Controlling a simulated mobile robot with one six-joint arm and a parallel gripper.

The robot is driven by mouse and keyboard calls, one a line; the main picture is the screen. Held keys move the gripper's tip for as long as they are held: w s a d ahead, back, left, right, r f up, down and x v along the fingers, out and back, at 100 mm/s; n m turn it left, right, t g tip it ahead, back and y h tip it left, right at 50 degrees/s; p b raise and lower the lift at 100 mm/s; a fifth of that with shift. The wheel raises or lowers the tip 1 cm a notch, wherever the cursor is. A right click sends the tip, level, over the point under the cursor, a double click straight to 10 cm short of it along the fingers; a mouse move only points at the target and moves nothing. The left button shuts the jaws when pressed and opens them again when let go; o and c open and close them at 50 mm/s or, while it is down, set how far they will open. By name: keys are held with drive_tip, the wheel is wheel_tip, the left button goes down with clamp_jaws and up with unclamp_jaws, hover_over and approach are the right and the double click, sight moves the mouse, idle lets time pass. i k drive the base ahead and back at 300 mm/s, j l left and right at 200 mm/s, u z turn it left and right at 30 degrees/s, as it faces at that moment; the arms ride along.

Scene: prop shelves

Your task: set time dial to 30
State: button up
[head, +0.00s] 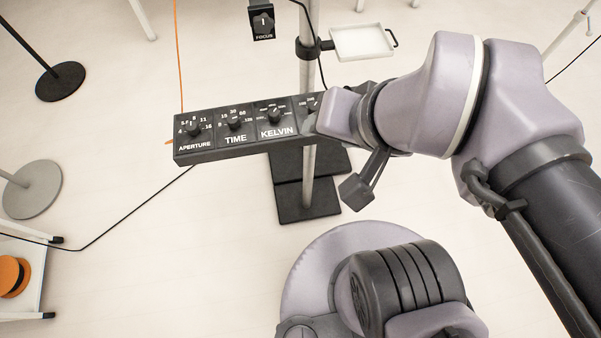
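The black control panel (215,152) is a long bar with a row of dials. The TIME dial (235,124) is second from the left, with small white numbers around it, 30 near the top. Its pointer is too small to read. The APERTURE dial (193,131) is to its left and the KELVIN dial (274,117) to its right. My gripper (318,118) is at the right part of the panel, right of KELVIN, and partly covers a further dial there. It is apart from the TIME dial. Its fingertips are not clear, so I cannot tell its opening or any contact.
A pole (308,185) on a black base (307,208) stands by the panel. A FOCUS box (263,22) and a white tray (362,42) are behind it. A black cable (120,221) and an orange cable (178,60) run nearby. Left of the panel is open floor.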

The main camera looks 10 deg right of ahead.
sight(234, 122)
drive_tip(key=i+u, duration=0.2)
drive_tip(key=u, duration=0.2)
drive_tip(key=i+l+u, duration=0.15)
drive_tip(key=u, duration=0.25)
drive_tip(key=i+l+u, duration=0.2)
drive_tip(key=u, duration=0.2)
drive_tip(key=i, duration=0.1)
